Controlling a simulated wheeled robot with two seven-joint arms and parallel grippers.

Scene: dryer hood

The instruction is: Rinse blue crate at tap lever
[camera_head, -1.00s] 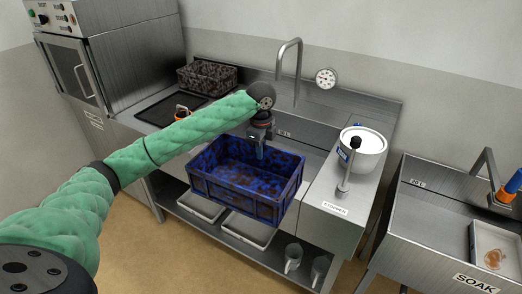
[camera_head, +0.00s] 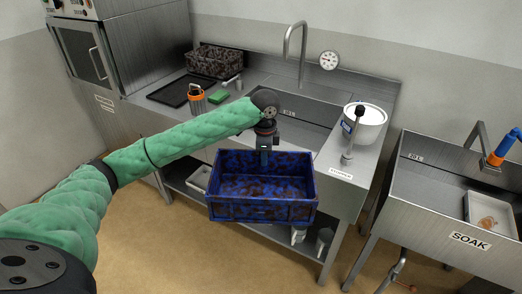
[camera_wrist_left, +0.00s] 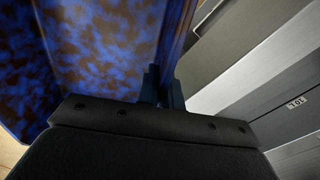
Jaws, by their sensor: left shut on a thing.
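The blue crate (camera_head: 262,209) is mottled with brown stains and open at the top. It hangs roughly level in front of the sink counter. My left gripper (camera_head: 264,155) is shut on the crate's far wall; the wrist view shows the fingers (camera_wrist_left: 162,88) against the stained wall (camera_wrist_left: 105,45). A tall curved tap (camera_head: 303,45) stands behind the sink basin (camera_head: 310,118). My right gripper is out of view.
A white round tub (camera_head: 369,118) is behind the knobbed lever. The soak sink (camera_head: 420,205) stands at right. Floor is clear in front.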

